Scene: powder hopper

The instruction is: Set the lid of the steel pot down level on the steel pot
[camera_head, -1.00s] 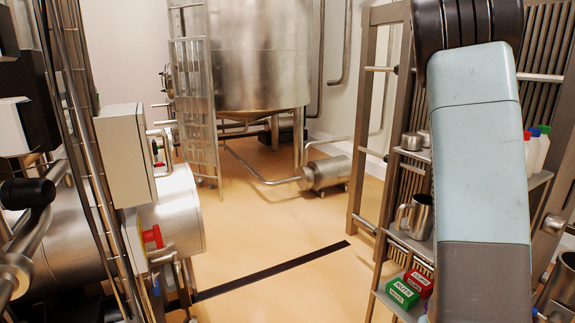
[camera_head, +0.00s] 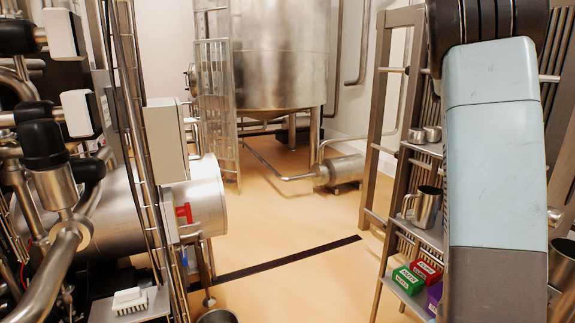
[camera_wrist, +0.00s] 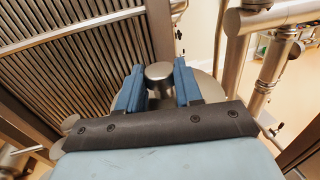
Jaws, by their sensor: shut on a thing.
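In the wrist view my gripper (camera_wrist: 158,88) has two blue fingers shut on the round steel knob (camera_wrist: 159,72) of the lid. Part of the grey lid (camera_wrist: 207,86) shows beside the right finger; my wrist hides much of the rest. I cannot tell how level the lid is. The steel pot is not clearly identifiable. A round steel rim (camera_head: 217,316) is cut off at the bottom of the head view, and a steel vessel (camera_head: 562,275) stands at the right edge; I cannot tell whether either is the pot. My gripper is outside the head view.
A shelf rack at right holds a steel jug (camera_head: 423,206), small cups (camera_head: 424,134), and green (camera_head: 408,280) and red (camera_head: 427,271) boxes. Pipes (camera_head: 62,235) and a horizontal tank (camera_head: 207,200) crowd the left. Slats (camera_wrist: 75,70) and thick pipes (camera_wrist: 270,75) flank my gripper. The middle floor is open.

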